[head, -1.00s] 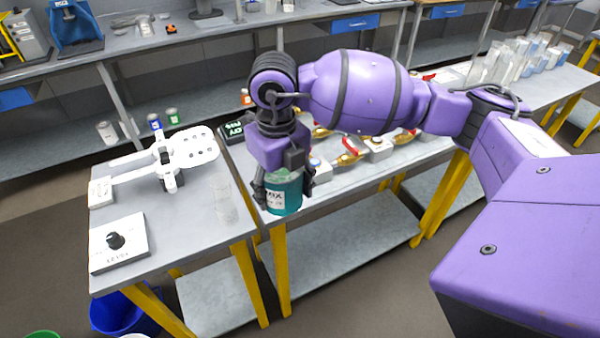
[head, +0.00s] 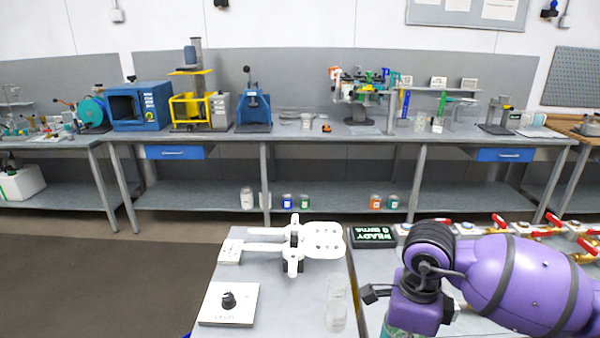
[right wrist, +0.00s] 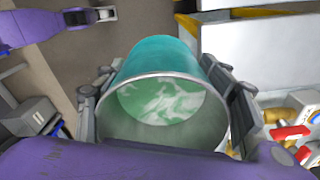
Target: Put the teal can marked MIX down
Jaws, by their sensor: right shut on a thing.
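The teal can (right wrist: 165,58) is in the right wrist view, its open rim towards the camera and a green, white-streaked content inside. My right gripper (right wrist: 165,90) is shut on it, with one dark finger on each side of its wall. In the head view only a sliver of the can (head: 392,332) shows at the bottom edge, under my purple right wrist. The fingers there are cut off by the frame. The MIX label is not visible now. I cannot tell whether the can touches a surface. My left gripper is not in view.
A small grey table (head: 225,275) holds a white clamp-like device (head: 295,245), a knob box (head: 229,303) and a clear beaker (head: 337,305). Right of it, a bench carries a dark green-lettered display (head: 373,237) and red-handled brass valves (head: 545,230). A long equipment bench (head: 340,132) stands behind.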

